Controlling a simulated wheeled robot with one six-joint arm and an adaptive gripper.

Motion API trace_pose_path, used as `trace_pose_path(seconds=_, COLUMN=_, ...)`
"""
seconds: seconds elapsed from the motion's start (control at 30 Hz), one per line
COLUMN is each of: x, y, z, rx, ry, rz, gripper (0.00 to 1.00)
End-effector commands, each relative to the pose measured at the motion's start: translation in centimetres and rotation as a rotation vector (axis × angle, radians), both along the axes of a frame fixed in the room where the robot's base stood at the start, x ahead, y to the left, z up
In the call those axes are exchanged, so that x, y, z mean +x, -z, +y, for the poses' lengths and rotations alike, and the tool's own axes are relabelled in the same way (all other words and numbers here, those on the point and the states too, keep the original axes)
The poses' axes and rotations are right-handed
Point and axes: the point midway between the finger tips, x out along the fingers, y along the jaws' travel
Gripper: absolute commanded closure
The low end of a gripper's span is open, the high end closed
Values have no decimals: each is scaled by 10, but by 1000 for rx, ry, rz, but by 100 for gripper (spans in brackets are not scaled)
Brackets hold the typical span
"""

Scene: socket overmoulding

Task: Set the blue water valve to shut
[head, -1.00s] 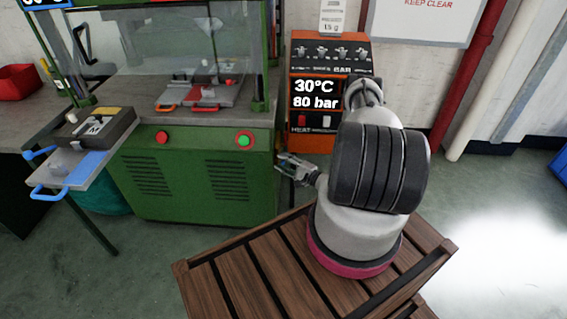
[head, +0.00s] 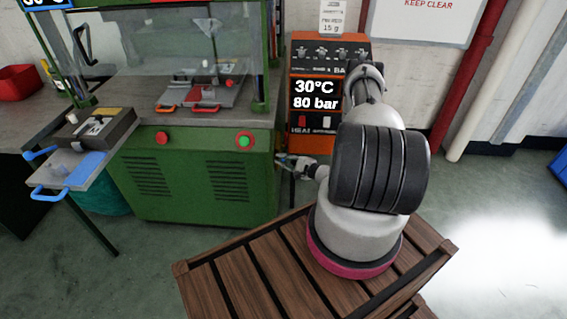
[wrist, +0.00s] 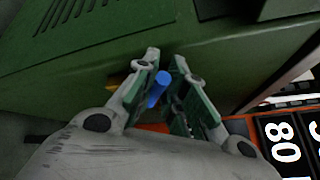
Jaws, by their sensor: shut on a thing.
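In the wrist view the blue water valve (wrist: 158,88) shows as a short blue handle, tilted in the picture, between the fingers of my gripper (wrist: 164,80). The gripper is shut on this handle. The green cabinet side lies right behind it. In the head view my gripper (head: 290,161) is at the right edge of the green press cabinet, low down and left of the orange unit. The valve cannot be made out there. Its pipe and the far ends of the handle are hidden by the fingers.
The green press cabinet (head: 205,178) stands left of my arm. The orange control unit (head: 309,145) reading 30°C and 80 bar stands behind my arm. A bench with a blue-handled mould (head: 85,165) is at the left. Open floor lies to the right.

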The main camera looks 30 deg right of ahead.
Motion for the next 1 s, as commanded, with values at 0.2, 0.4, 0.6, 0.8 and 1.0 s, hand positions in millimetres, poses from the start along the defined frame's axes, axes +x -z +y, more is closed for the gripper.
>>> trace_pose_path(seconds=0.2, x=1, y=-2, z=0, rx=19, ry=1, rz=27, gripper=100)
trace_pose_path(seconds=0.4, x=0, y=-1, z=0, rx=18, ry=1, rz=26, gripper=73)
trace_pose_path(seconds=0.6, x=1, y=-2, z=-1, rx=17, ry=1, rz=25, gripper=65)
trace_pose_path(seconds=0.8, x=-2, y=-2, z=-2, rx=18, ry=2, rz=25, gripper=65)
trace_pose_path(seconds=1.0, x=-28, y=-6, z=-15, rx=20, ry=7, rz=26, gripper=65)
